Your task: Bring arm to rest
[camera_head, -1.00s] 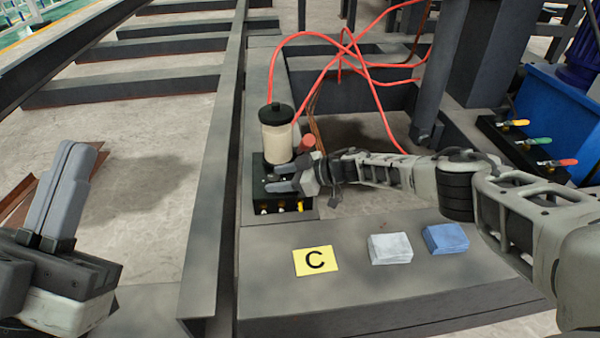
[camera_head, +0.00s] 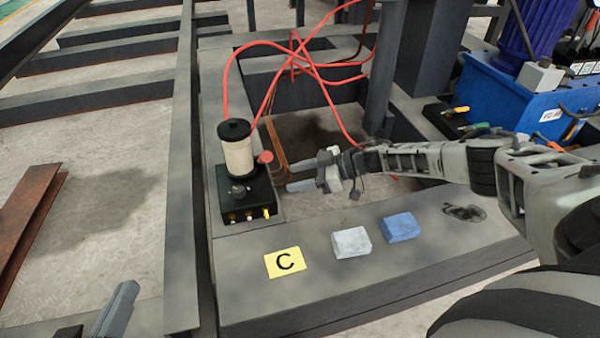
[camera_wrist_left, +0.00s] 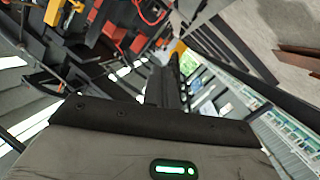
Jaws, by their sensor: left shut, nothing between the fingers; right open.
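My right gripper (camera_head: 308,178) is open and empty. There is a gap between the fingertips and the box. My left gripper (camera_head: 128,292) shows only in part at the bottom left of the head view, shut and empty. The left wrist view is tilted and shows mainly the wrist housing, with no task object clear in it.
Red hoses (camera_head: 310,62) loop behind the canister. A blue unit (camera_head: 520,98) stands at the right. Rusty steel (camera_head: 28,215) lies at the left.

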